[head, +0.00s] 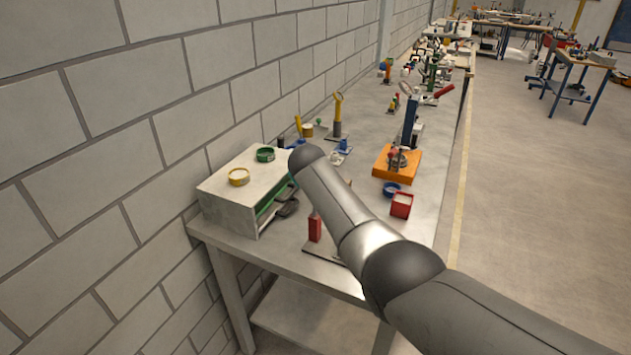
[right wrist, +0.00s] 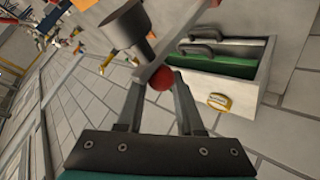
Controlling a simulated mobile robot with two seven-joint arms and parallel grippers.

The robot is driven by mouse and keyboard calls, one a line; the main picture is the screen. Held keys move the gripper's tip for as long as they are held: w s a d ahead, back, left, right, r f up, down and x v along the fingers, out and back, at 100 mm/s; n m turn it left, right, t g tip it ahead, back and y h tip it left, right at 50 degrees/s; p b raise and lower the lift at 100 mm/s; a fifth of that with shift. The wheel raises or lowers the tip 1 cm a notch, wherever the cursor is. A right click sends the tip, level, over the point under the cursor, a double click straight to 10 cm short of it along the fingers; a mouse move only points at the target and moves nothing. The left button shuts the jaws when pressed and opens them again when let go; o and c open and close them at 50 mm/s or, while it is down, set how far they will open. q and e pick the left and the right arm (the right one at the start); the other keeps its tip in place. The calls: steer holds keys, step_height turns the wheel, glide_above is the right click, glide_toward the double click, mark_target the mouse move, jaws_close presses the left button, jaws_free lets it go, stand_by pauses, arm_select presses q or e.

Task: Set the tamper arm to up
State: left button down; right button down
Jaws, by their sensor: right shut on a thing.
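In the right wrist view a red ball knob (right wrist: 160,79) sits between the fingers of my right gripper (right wrist: 160,85), which is shut on it. A flat grey bar (right wrist: 182,42), seemingly the tamper arm, slants from beside the knob to the upper right. A dark cylinder with a narrower stem (right wrist: 126,24) is next to the bar. I cannot tell the arm's angle from this view. In the head view my right arm covers the gripper, the knob and most of the fixture; a red block (head: 315,227) shows left of the arm. My left gripper is not in view.
A grey open-fronted box (head: 232,203) stands at the bench's near left, with a yellow jar (head: 238,177) and a green jar (head: 265,154) on top. A red box (head: 401,206) and an orange base (head: 397,163) stand right of my arm. The block wall is close on the left.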

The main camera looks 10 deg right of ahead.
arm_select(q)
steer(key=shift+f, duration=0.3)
arm_select(e)
steer(key=shift+s+a+f, duration=0.1)
steer(key=shift+a+f, duration=0.4)
steer(key=shift+f, duration=0.2)
steer(key=c, duration=0.7)
jaws_free()
steer(key=shift+o, duration=0.7)
steer(key=shift+d, duration=0.15)
steer(key=shift+r, duration=0.2)
